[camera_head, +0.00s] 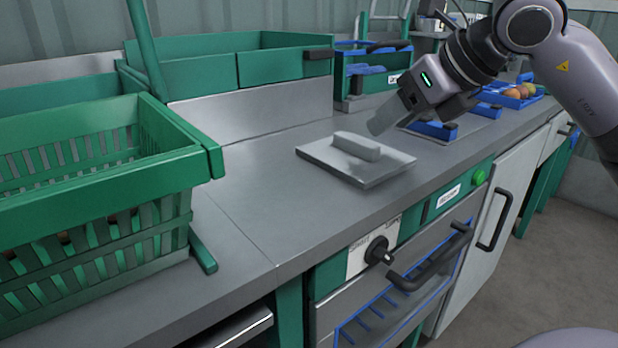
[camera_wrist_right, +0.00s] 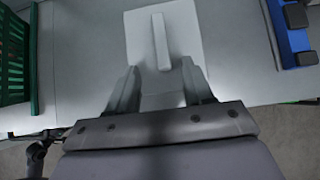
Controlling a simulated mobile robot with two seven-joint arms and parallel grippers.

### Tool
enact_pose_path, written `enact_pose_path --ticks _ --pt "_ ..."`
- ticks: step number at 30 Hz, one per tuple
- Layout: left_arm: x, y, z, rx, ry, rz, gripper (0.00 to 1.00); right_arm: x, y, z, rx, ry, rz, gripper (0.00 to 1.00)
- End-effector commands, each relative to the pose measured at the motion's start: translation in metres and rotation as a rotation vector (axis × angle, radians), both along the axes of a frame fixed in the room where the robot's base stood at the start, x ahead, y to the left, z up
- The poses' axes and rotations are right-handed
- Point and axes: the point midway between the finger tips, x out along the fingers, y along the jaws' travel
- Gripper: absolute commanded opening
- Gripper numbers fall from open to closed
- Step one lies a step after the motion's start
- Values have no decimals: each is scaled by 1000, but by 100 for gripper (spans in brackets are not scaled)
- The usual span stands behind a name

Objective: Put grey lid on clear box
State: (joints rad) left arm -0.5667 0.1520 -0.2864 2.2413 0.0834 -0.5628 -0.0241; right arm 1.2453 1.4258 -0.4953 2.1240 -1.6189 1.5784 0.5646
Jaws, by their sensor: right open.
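The grey lid (camera_head: 323,156) is a flat, roughly square plate with a raised bar handle (camera_head: 357,146) across its top. It lies level on the counter in the head view; I cannot tell whether anything is under it. I cannot make out a clear box in either view. My right gripper (camera_head: 380,127) is open and empty, above and just behind the lid's right side. In the right wrist view the fingers (camera_wrist_right: 160,72) are spread, with the lid (camera_wrist_right: 188,30) and its handle (camera_wrist_right: 161,43) beyond and between the tips. My left gripper is not in view.
A green slatted crate (camera_head: 95,192) stands on the counter at the left. Green bins (camera_head: 205,72) stand behind. Blue-edged holders (camera_head: 433,130) and a blue tray of tomatoes (camera_head: 520,95) are at the right. The grey counter (camera_head: 250,205) is clear around the lid's left and front.

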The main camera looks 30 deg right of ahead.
Motion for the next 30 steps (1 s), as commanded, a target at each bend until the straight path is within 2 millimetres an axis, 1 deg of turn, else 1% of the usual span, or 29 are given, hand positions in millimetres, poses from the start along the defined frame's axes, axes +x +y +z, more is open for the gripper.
enact_pose_path --ticks 1,2,5,11,15,19,22,29,30 --pt "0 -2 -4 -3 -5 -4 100 -5 -3 -5 -11 -7 -8 51" --pt "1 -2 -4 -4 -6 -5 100 -7 -4 -5 -15 -11 -11 51" --pt "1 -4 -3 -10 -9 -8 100 -6 -4 -7 -21 -17 -13 51" --pt "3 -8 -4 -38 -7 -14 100 10 -3 -21 -21 -16 -12 51" --pt "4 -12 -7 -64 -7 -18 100 26 -3 -36 -19 -15 -11 51" --pt "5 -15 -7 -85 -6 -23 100 39 -3 -47 -18 -16 -12 51" --pt "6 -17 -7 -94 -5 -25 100 43 -3 -50 -20 -17 -13 51" --pt "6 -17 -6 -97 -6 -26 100 44 -3 -51 -21 -17 -13 51" --pt "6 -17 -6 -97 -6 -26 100 44 -3 -51 -21 -16 -13 38"
